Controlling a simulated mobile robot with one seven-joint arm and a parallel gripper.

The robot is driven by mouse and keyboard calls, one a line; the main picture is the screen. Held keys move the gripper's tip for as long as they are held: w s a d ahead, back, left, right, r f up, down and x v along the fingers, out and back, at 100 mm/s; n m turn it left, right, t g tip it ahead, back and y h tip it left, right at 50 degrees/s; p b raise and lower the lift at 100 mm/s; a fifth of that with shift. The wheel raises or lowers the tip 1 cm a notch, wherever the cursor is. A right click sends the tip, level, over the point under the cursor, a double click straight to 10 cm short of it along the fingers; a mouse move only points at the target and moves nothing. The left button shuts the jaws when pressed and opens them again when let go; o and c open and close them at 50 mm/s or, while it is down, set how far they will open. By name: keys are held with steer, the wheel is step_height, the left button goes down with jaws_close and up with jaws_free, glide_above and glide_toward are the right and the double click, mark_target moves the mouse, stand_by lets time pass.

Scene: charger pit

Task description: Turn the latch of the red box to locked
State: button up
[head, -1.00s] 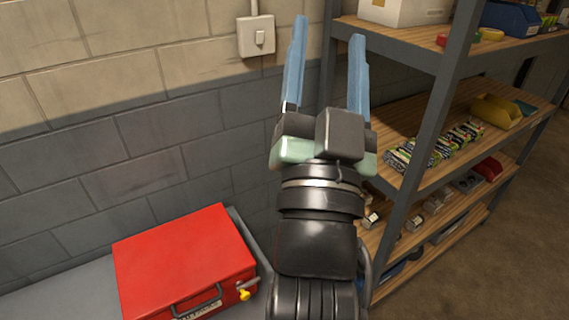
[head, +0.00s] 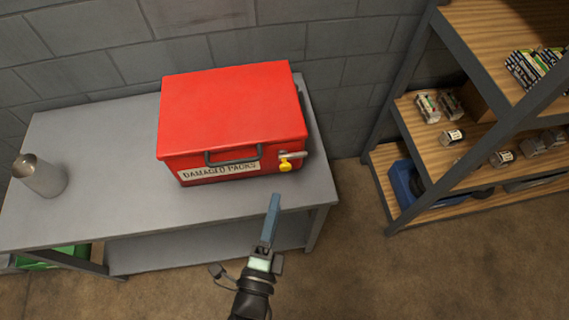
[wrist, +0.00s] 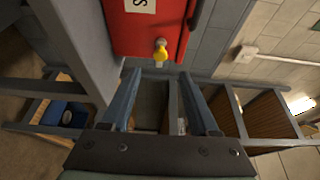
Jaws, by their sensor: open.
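The red box (head: 232,110) sits closed on a grey metal table, with a dark handle and a "DAMAGED PACKS" label on its front. Its latch (head: 286,163) is at the front's right end: a yellow piece with a short metal bar lying roughly level beside it. The yellow latch piece also shows in the wrist view (wrist: 161,50), just beyond my fingertips. My gripper (head: 274,200) is open and empty, in front of and below the latch, apart from it. In the wrist view its two blue fingers (wrist: 160,76) stand either side of the latch's line.
The grey table (head: 100,165) has a metal cylinder (head: 40,175) at its left. A wooden shelf rack (head: 480,150) with small packs and a blue bin (head: 405,185) stands at the right. Bare floor (head: 400,270) lies in front. A block wall is behind the box.

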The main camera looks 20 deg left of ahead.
mark_target(285, 170)
steer(key=x, duration=1)
steer(key=shift+w, duration=0.3)
steer(key=shift+c, duration=0.3)
jaws_close()
